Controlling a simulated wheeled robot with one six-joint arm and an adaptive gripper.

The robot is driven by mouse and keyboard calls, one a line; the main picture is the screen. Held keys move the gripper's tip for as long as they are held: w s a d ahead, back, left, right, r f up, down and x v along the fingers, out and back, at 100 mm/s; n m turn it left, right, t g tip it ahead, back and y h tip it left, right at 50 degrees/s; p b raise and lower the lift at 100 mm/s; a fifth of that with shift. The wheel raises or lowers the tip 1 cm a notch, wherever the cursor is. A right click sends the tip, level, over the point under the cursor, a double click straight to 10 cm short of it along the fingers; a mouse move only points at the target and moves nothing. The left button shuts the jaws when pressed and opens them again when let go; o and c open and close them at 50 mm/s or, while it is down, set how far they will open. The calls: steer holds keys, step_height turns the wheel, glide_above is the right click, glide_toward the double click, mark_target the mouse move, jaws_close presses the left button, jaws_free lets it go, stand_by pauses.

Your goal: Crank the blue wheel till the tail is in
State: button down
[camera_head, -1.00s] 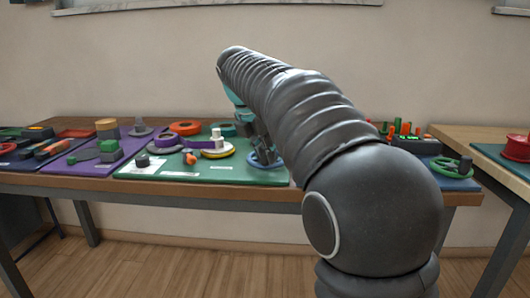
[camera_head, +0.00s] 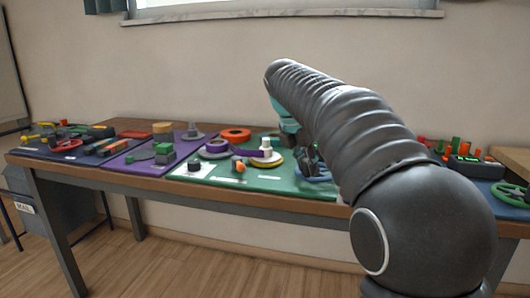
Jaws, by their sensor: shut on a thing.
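The blue wheel (camera_head: 309,179) lies at the right part of the green mat (camera_head: 226,179), partly hidden by my arm. My gripper (camera_head: 312,162) is down at the wheel and shut on it; its fingertips are small and partly covered, so I cannot tell which part they hold. A purple band (camera_head: 243,153), perhaps the tail, runs from a purple ring (camera_head: 214,149) on the left toward a white post (camera_head: 266,146) on a yellow-rimmed disc (camera_head: 268,161). Whether any end of the band is loose cannot be made out.
An orange ring (camera_head: 235,134) lies behind the band, and a small orange piece (camera_head: 239,167) and a black knob (camera_head: 194,164) lie in front. Purple and dark mats with blocks stand to the left. A green wheel (camera_head: 512,195) is at the far right.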

mark_target(297, 170)
steer(key=w, duration=0.1)
steer(key=w+a, duration=0.1)
steer(key=w, duration=0.1)
steer(key=shift+w+a+p, duration=0.3)
steer(key=shift+a, duration=0.05)
steer(key=w, duration=0.2)
steer(key=shift+w+d, duration=0.3)
steer(key=shift+d, duration=0.05)
steer(key=w+d, duration=0.2)
steer(key=shift+w+d, duration=0.1)
steer(key=shift+d, duration=0.3)
steer(key=d, duration=0.3)
steer(key=shift+s+d, duration=0.3)
steer(key=shift+d, duration=0.1)
steer(key=s+d, duration=0.2)
steer(key=shift+s+d, duration=0.15)
steer(key=shift+s, duration=0.25)
steer(key=s, duration=0.2)
steer(key=shift+s+b, duration=0.35)
steer(key=shift+s, duration=0.05)
steer(key=s+a, duration=0.1)
steer(key=s+a+p, duration=0.1)
steer(key=a, duration=0.1)
steer(key=s+a, duration=0.1)
steer(key=a, duration=0.1)
steer(key=shift+s+r, duration=0.1)
steer(key=shift+s, duration=0.15)
steer(key=shift+w+a, duration=0.2)
steer(key=shift+a, duration=0.5)
